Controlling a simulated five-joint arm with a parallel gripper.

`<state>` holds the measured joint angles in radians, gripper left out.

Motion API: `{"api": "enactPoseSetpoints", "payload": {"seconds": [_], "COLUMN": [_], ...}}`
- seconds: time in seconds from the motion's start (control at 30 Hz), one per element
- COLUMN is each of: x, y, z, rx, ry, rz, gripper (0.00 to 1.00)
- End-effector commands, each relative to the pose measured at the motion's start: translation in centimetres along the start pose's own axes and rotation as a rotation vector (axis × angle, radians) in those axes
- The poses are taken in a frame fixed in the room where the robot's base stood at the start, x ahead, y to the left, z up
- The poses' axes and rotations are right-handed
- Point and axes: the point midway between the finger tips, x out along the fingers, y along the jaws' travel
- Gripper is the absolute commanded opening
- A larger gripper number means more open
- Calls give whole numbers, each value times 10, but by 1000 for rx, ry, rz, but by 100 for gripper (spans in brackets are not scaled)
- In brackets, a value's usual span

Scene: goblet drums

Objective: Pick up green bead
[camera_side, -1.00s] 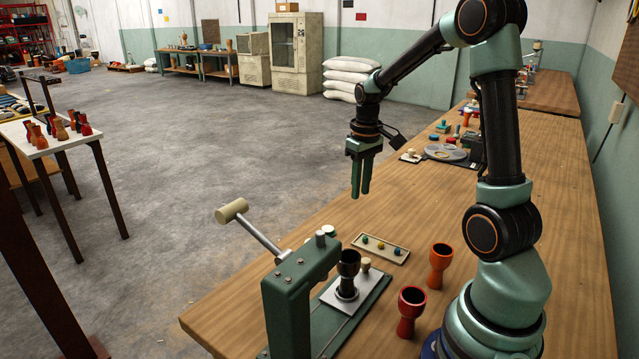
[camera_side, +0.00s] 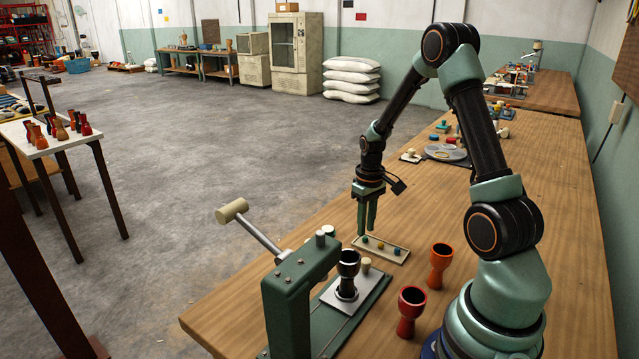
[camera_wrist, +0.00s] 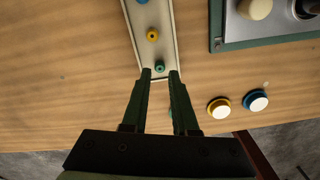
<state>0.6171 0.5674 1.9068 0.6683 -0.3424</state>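The green bead (camera_side: 365,239) sits at the left end of a shallow cream tray (camera_side: 405,256). In the wrist view the green bead (camera_wrist: 160,69) lies at the near end of the tray, just beyond the gap between my fingertips. A yellow bead (camera_wrist: 152,35) and a blue bead (camera_wrist: 143,1) lie farther along in a row. My gripper (camera_side: 366,231) points down over the left end of the tray, with its tips close to the green bead. In the wrist view my gripper (camera_wrist: 160,73) is open, with nothing held between its fingers.
A green lever press (camera_side: 290,300) with a dark goblet drum (camera_side: 348,270) stands in front of the tray. An orange goblet drum (camera_side: 440,262) and a red one (camera_side: 411,312) stand to the right. A yellow-rimmed knob (camera_wrist: 219,107) and blue-rimmed knob (camera_wrist: 255,100) lie near the table edge.

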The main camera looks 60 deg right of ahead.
Motion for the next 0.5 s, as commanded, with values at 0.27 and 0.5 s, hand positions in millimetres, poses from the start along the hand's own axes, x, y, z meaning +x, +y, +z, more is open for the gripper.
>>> {"api": "enactPoseSetpoints", "payload": {"seconds": [0.27, 0.5], "x": [26, 26], "y": [0, 0], "z": [1, 0], "rx": [0, 0], "ry": [0, 1], "rz": [0, 0], "gripper": [27, 12]}}
